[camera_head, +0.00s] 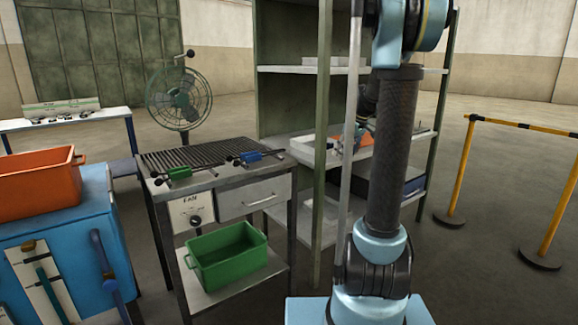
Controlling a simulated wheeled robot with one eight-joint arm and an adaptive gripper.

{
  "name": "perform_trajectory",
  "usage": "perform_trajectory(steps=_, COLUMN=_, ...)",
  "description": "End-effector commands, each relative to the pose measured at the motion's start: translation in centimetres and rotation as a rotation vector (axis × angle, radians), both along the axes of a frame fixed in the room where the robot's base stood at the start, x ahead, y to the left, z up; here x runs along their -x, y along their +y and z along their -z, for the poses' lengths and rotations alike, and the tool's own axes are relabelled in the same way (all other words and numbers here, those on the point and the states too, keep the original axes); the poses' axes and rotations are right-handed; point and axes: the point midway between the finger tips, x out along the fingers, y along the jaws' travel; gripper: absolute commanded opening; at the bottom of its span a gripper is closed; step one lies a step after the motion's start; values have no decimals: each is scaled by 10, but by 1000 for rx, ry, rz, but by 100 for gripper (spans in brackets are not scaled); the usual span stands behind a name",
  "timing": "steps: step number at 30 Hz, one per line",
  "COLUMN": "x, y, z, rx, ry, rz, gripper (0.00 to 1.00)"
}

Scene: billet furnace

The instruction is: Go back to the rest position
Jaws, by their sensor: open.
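My arm (396,150) stands upright at the right of centre, in front of the green shelf rack. A dark part that looks like my gripper (362,122) shows just left of the upright link, above the rack's middle shelf. It is small and largely hidden behind the arm and a pale upright post. It is open, and I see nothing held in it.
The rack's middle shelf (290,147) bears a tray and an orange item. Left of it stand a grill-topped table (262,190) with green and blue-handled tools, a green bin (226,256), a fan (180,98), and a blue cabinet (75,235) with an orange bin (38,184). A yellow barrier (462,165) stands right.

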Motion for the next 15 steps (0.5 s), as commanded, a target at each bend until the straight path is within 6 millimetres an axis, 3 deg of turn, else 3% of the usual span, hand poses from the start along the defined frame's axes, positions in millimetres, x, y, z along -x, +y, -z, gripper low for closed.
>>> perform_trajectory(steps=11, x=57, y=15, z=-4, rx=4, ry=33, rz=66, gripper=46)
perform_trajectory(steps=15, x=95, y=23, z=-3, rx=8, ry=53, rz=110, gripper=46)
